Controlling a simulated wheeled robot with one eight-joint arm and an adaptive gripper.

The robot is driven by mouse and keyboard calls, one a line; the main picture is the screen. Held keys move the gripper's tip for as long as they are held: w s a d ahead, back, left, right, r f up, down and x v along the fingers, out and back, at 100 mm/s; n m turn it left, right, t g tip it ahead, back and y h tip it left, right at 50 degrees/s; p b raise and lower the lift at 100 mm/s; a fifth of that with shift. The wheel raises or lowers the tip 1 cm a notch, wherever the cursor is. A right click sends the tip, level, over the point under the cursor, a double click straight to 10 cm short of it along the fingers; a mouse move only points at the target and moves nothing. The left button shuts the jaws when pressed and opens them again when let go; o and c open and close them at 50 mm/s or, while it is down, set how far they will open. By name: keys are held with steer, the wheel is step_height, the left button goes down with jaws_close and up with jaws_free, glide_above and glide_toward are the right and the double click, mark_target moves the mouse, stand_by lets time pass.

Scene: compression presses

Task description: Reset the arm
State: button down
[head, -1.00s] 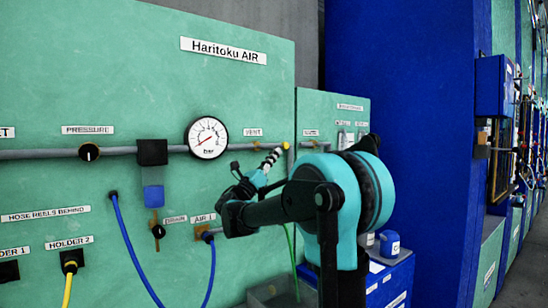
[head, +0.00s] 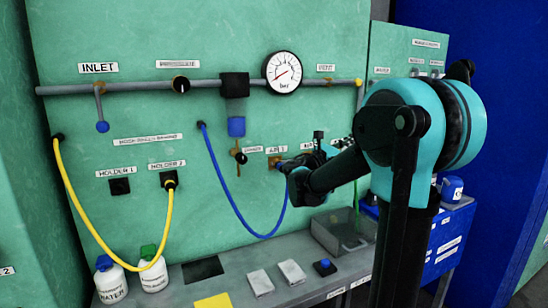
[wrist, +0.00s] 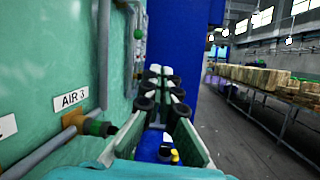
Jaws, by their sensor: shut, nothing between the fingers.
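My arm, teal and black, fills the right of the head view, bent with its elbow out to the left in front of the green air panel (head: 220,110). My gripper (head: 342,145) shows only in part there, behind the forearm and near the panel. In the wrist view my gripper (wrist: 162,72) shows its black and white fingers reaching forward, shut with nothing held. The panel runs close along the left of the wrist view, with the AIR 3 label (wrist: 70,99) and a dark fitting (wrist: 98,127) beside the gripper.
A yellow hose (head: 85,220) and a blue hose (head: 225,190) hang in loops. Blue drawers (head: 445,235) stand at right. Open floor (wrist: 235,135) lies right in the wrist view.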

steer(key=s+d+f+m+g+y, duration=0.2)
steer(key=s+f+m+y, duration=0.4)
steer(key=f, duration=0.6)
steer(key=s+d+f+m+g+y, duration=0.1)
steer(key=s+f+m+g+y, duration=0.3)
steer(key=s+f, duration=0.6)
steer(key=s+a+f+m+y, duration=0.4)
steer(key=s+a+f+m, duration=0.2)
steer(key=a+f, duration=0.2)
steer(key=s+a+f+m+y, duration=0.5)
steer(key=a+f+m, duration=0.1)
steer(key=f, duration=0.5)
steer(key=shift+s+a, duration=0.4)
steer(key=shift+a, duration=0.45)
